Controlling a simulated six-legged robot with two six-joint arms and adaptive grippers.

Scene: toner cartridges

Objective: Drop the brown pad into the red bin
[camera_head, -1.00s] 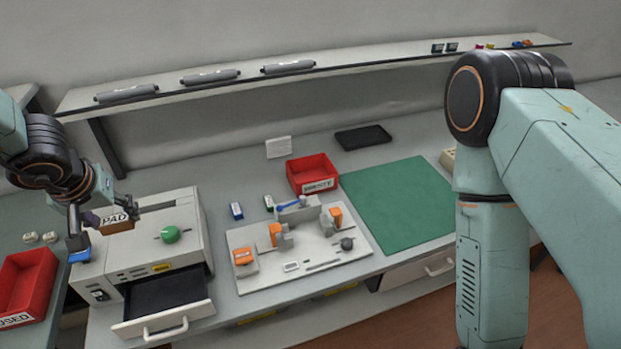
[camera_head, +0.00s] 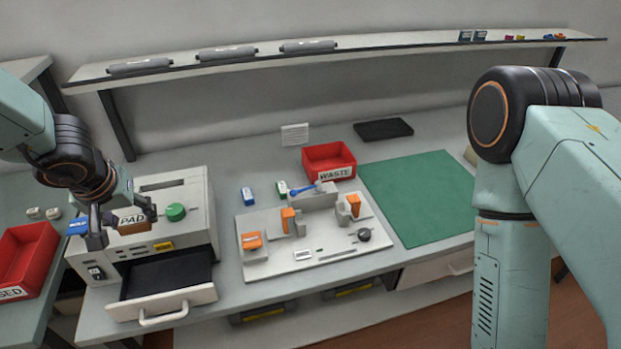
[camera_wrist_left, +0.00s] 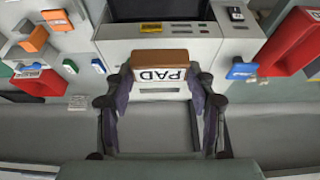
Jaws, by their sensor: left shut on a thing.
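The brown pad (camera_head: 131,228), a small block with a white label reading PAD, is held in my left gripper (camera_head: 124,220). In the left wrist view the pad (camera_wrist_left: 160,55) sits between the two fingers (camera_wrist_left: 165,88), which are shut on it. The pad is in front of the grey machine in the head view. A red bin (camera_head: 343,154) labelled WASTE stands at the back of the bench. Another red bin (camera_head: 38,243) is at the left edge, its label partly cut off. My right arm shows at the right, but its gripper is out of view.
The grey machine (camera_head: 196,190) has a green knob and an open dark drawer (camera_head: 165,275). A white fixture board (camera_head: 300,262) with orange parts lies right of it. A green mat (camera_head: 420,195) is bare. A shelf (camera_head: 370,47) with grey rollers runs above.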

